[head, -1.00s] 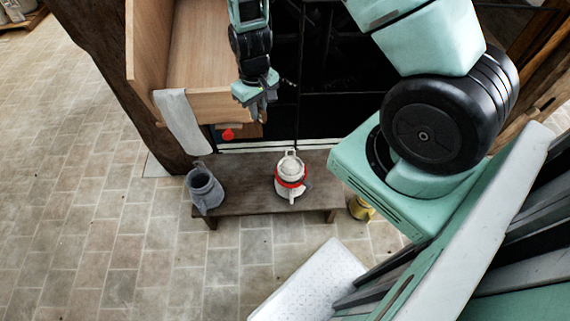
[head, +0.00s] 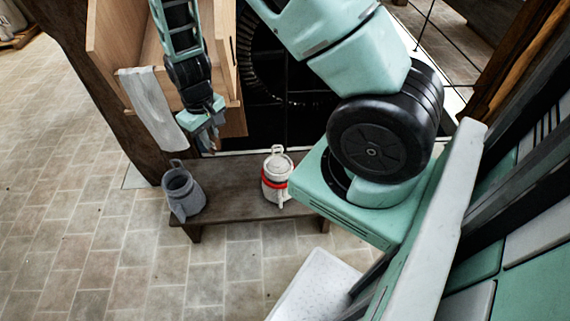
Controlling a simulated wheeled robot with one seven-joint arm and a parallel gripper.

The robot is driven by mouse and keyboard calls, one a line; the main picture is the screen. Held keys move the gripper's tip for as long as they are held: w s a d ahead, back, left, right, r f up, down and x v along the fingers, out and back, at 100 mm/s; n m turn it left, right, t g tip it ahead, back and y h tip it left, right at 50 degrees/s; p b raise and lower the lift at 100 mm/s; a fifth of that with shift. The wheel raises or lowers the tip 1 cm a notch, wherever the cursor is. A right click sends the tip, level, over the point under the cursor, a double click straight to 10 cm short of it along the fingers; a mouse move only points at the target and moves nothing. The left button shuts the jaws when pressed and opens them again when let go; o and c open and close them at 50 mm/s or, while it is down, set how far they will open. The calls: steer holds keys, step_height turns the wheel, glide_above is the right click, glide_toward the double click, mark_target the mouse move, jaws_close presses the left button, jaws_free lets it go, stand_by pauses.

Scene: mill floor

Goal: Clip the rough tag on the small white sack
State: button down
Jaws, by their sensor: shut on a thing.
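I see no tag clearly elsewhere.
A grey-blue jug-like container (head: 182,192) stands at the left end of the bench (head: 230,190). A whitish cloth (head: 152,108) hangs over the front of the open wooden drawer (head: 107,45). The tiled floor (head: 75,235) at left is clear.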

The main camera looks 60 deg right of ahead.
step_height(320, 180, down, 26)
steer(key=w+b, duration=0.1)
steer(key=b, duration=2.9)
steer(key=s+d+r+m+p, duration=0.2)
steer(key=s+d+m+p, duration=0.3)
steer(key=d+m+p, duration=0.45)
steer(key=s+d+r+m+p, duration=0.2)
steer(key=s+d+m+p, duration=0.35)
steer(key=d+m, duration=0.65)
steer(key=shift+w+d+f+n+b, duration=0.15)
steer(key=shift+d+f+n+b, duration=0.25)
steer(key=shift+f+b, duration=0.35)
steer(key=shift+w+d+f+n+b, duration=0.1)
steer(key=shift+d+f+n+b, duration=0.3)
steer(key=shift+f, duration=0.6)
steer(key=shift+w+d+f+n+b, duration=0.2)
steer(key=shift+f+n+b, duration=0.4)
steer(key=shift+f, duration=0.25)
steer(key=shift+f, duration=0.15)
steer(key=shift+f+b, duration=1.55)
steer(key=shift+f, duration=0.25)
